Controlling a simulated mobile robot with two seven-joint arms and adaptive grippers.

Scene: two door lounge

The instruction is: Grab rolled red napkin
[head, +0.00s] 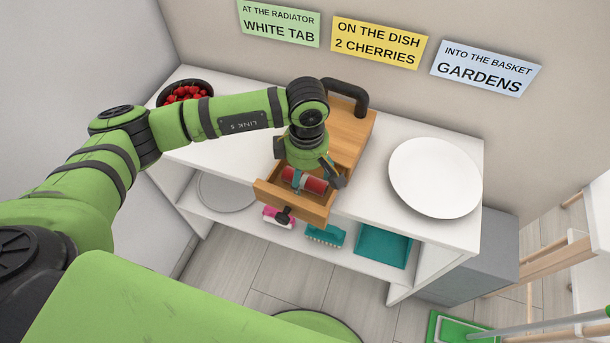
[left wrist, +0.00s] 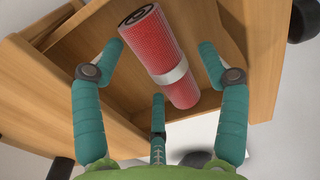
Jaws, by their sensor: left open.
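The rolled red napkin (head: 317,185), with a pale band around it, lies in the pulled-out wooden drawer (head: 308,213). In the left wrist view the napkin (left wrist: 147,40) lies slantwise on the drawer floor, its dark spiral end toward the top left. My left gripper (head: 312,180) points down over the drawer and partly hides the napkin in the head view. In the left wrist view its three teal fingers (left wrist: 165,70) are spread apart, with the napkin between and beyond them. I cannot tell whether any finger touches it. My right gripper is in neither view.
The drawer belongs to a wooden box (head: 352,135) with a black handle (head: 345,92), on a white shelf unit (head: 378,203). A white dish (head: 435,178) stands right; a dark bowl of cherries (head: 186,93) stands left. A teal tray (head: 383,247) and brushes sit below.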

